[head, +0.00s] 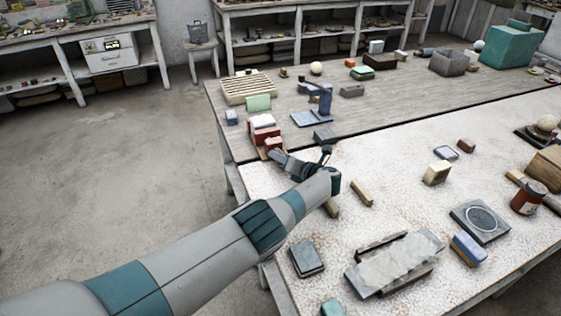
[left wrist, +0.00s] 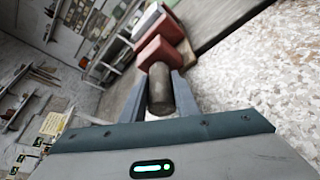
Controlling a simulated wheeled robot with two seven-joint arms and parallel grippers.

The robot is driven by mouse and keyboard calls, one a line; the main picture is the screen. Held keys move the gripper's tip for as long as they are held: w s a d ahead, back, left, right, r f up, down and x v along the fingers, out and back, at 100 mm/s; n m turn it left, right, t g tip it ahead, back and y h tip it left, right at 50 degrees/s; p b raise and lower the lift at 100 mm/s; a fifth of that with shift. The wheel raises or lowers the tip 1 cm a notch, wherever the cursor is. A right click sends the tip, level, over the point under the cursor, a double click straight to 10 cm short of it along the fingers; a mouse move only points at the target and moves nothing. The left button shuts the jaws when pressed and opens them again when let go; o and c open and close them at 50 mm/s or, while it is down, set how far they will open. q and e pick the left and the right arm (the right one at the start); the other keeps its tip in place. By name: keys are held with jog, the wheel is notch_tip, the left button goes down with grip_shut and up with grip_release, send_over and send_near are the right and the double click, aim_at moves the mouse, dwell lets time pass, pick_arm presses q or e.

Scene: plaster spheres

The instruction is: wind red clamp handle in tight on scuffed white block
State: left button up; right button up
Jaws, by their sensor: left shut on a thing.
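The red clamp (head: 266,138) stands at the left edge of the far, grey part of the table. The white block (head: 262,121) sits at the clamp, and a pale part of it shows between the red parts in the left wrist view (left wrist: 147,19). My left gripper (head: 278,157) reaches the near side of the clamp. In the left wrist view its two fingers are shut on the clamp handle (left wrist: 160,92), a dull brown-grey cylinder. The handle points toward the red clamp body (left wrist: 158,52). Scuffs on the block are too small to make out. My right gripper is not in view.
A blue stand (head: 316,108) and a dark grey block (head: 325,136) are to the right of the clamp. A green block (head: 258,103) and a slatted wooden rack (head: 248,87) lie behind it. Open floor lies left of the table.

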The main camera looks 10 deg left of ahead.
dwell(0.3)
pick_arm(q)
jog(key=o, duration=0.8)
jog(key=shift+s+d+r+p, duration=0.15)
jog(key=shift+s+d+p, duration=0.1)
jog(key=shift+d+p, duration=0.05)
jog(key=shift+m, duration=0.3)
jog(key=p+v, duration=0.4)
jog(key=v, duration=0.4)
jog(key=shift+d, duration=0.1)
jog(key=v, duration=0.8)
jog(key=shift+s+d, duration=0.1)
jog(key=shift+d, duration=0.2)
